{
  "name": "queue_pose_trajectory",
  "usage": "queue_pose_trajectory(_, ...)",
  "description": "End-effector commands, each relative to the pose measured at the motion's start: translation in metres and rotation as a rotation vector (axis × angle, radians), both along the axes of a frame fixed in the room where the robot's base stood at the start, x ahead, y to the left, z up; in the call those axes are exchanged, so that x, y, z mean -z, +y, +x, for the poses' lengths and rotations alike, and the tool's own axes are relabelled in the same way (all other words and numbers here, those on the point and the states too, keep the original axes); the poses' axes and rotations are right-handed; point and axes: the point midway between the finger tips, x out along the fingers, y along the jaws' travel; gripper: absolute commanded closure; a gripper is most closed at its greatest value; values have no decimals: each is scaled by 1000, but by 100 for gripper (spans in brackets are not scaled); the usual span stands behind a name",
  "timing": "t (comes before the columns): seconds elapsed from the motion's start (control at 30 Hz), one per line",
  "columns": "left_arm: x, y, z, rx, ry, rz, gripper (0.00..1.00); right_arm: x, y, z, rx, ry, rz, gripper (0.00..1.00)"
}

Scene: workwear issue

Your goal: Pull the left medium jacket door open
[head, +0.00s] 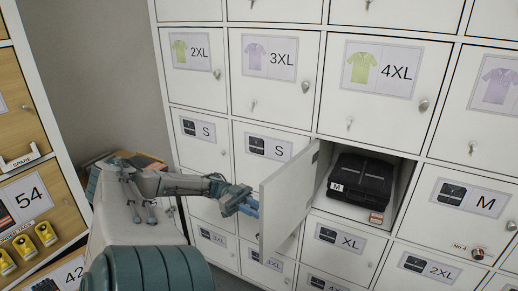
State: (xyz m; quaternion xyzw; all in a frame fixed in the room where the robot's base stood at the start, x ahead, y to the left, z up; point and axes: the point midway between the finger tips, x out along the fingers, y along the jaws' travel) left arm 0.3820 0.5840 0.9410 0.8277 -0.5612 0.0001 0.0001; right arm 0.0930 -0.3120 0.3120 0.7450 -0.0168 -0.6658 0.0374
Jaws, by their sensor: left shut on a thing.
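The left medium jacket door (288,202) is a white panel standing swung out from its compartment, hinged on the compartment's left side. The open compartment (402,172) holds a folded black jacket (362,180) with a white M label and a small orange-edged tag at its front. My left gripper (254,208) is shut at the door's free edge, on its outer side. The door's handle is hidden by the gripper and the panel. My right gripper is not in view.
Closed white locker doors surround the opening, including another M door (465,197) to the right and an XL door (344,245) below. At the left stands a wooden-fronted shelf unit (30,190) with yellow items. Grey wall shows between them.

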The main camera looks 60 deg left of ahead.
Motion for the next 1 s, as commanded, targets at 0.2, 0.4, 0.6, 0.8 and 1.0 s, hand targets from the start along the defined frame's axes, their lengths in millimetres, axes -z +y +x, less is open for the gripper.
queue_pose_trajectory(0.2,1,0,0,0,2,2,100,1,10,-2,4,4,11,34)
queue_pose_trajectory(0.4,1,0,0,-1,2,1,59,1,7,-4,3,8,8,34)
queue_pose_trajectory(0.6,0,0,0,-1,0,1,59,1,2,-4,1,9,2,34)
queue_pose_trajectory(0.8,2,12,-4,-3,2,2,59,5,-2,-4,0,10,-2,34)
queue_pose_trajectory(1.0,4,48,-18,-4,2,5,59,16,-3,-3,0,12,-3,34)
